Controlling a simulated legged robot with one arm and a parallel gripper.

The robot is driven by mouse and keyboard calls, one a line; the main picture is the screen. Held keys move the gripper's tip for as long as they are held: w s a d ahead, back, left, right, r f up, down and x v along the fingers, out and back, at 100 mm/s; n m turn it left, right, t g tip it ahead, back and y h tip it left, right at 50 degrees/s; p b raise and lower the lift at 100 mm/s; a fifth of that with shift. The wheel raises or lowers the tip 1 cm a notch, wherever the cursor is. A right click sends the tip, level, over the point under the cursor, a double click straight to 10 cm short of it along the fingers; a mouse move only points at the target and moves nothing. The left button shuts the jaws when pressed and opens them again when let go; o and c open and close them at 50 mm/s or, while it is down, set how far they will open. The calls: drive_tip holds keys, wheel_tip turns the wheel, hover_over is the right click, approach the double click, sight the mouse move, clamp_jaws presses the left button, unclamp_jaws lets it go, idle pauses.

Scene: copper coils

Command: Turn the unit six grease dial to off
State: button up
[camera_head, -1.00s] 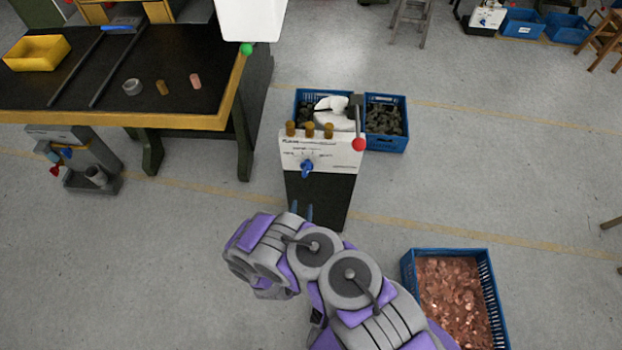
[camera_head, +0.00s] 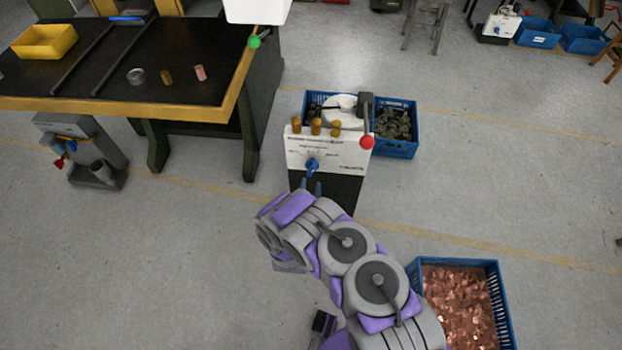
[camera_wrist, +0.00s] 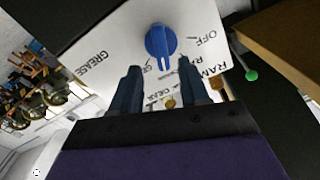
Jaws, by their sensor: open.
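The blue dial (camera_head: 312,165) sits on the white front panel (camera_head: 346,154) of a dark-based unit in the head view. In the wrist view the blue dial (camera_wrist: 160,41) is close ahead, with printed words around it; "GREASE" and "OFF" are readable. My gripper (camera_head: 312,188) is just below the dial in the head view. In the wrist view my gripper (camera_wrist: 162,80) is open and empty, its fingertips spread to either side below the dial, apart from it.
A lever with a red ball (camera_head: 367,142) stands at the panel's right side, and brass cylinders (camera_head: 316,127) line its top. Blue crates (camera_head: 398,151) are behind. A copper-filled blue crate (camera_head: 505,300) is at lower right. A black-topped bench (camera_head: 190,75) is at left.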

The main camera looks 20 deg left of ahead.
sight(312, 173)
drive_tip(key=b+x, duration=0.1)
drive_tip(key=x, duration=0.3)
drive_tip(key=shift+a, duration=0.1)
drive_tip(key=shift+w+a, duration=0.3)
drive_tip(key=shift+w, duration=0.2)
drive_tip(key=shift+d, duration=0.1)
drive_tip(key=shift+c, duration=0.3)
drive_tip(key=shift+c, duration=0.8)
clamp_jaws()
